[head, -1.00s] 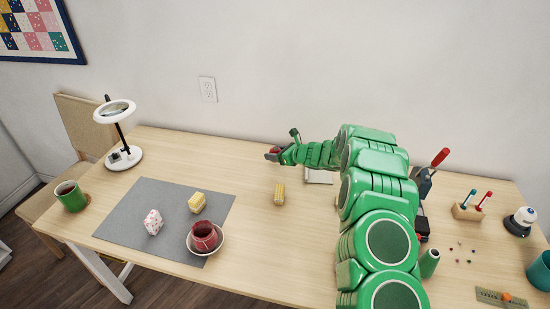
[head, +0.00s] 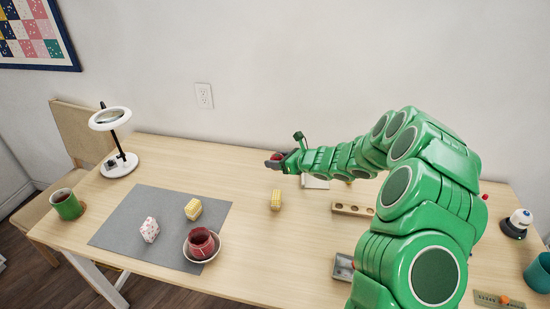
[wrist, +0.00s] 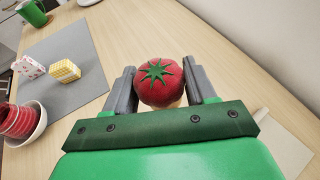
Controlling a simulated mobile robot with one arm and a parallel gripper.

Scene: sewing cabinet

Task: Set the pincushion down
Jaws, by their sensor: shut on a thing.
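The pincushion (wrist: 160,82) is a red tomato shape with a green star top, seen between the two grey fingers in the wrist view. My gripper (wrist: 162,88) is shut on it. In the head view my gripper (head: 275,163) is over the back middle of the table, and a little red of the pincushion (head: 278,155) shows there. Under the pincushion a small pale yellowish edge shows in the wrist view; I cannot tell whether the pincushion touches anything below.
A yellow block (head: 276,200) stands in front of my gripper. A lamp (head: 120,163) and green mug (head: 66,204) stand left. Bare table (head: 240,170) lies left of my gripper.

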